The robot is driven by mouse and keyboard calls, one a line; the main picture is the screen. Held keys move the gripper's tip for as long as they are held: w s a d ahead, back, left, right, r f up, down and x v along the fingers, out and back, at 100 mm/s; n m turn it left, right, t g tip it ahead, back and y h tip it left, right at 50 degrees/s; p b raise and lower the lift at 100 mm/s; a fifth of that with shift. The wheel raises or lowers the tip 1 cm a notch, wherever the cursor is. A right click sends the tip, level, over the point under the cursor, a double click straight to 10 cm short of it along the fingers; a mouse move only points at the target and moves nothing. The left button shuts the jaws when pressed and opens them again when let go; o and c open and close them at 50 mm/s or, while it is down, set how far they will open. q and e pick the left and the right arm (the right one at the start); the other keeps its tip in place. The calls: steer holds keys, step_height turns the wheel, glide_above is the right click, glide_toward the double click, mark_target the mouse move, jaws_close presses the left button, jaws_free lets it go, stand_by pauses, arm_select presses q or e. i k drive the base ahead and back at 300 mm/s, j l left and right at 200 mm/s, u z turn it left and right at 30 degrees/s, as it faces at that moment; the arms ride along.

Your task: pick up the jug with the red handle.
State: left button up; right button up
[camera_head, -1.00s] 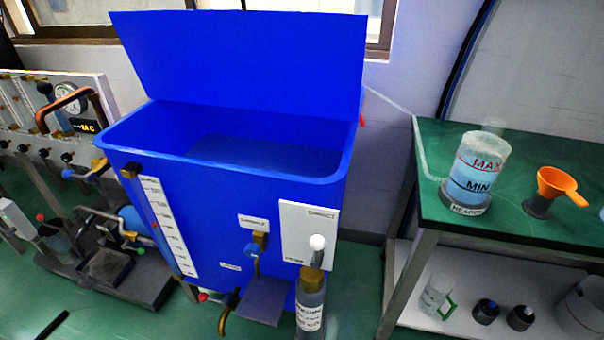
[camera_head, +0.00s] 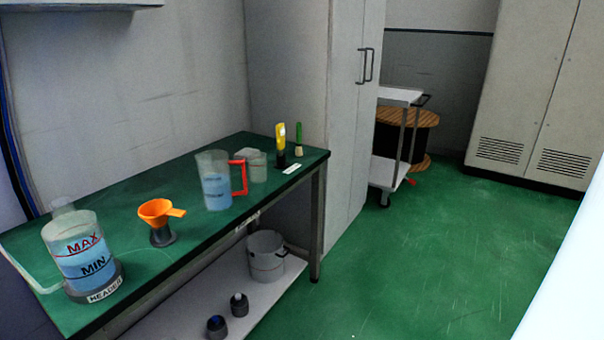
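The jug (camera_head: 215,182) is clear, holds blue liquid and has a red handle (camera_head: 241,177) on its right side. It stands upright on the green table (camera_head: 130,212), between an orange funnel and a small clear beaker. Neither of my grippers is in view.
On the table are a header vessel (camera_head: 80,255) marked MAX and MIN, the orange funnel (camera_head: 160,212), the small beaker (camera_head: 257,167) and a yellow tool (camera_head: 280,138). Green floor (camera_head: 430,250) is open to the right.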

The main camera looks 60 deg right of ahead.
mark_target(213, 165)
steer(key=z, duration=1.2)
steer(key=i+l, duration=0.1)
steer(key=i+l+u, duration=0.1)
steer(key=l, duration=0.25)
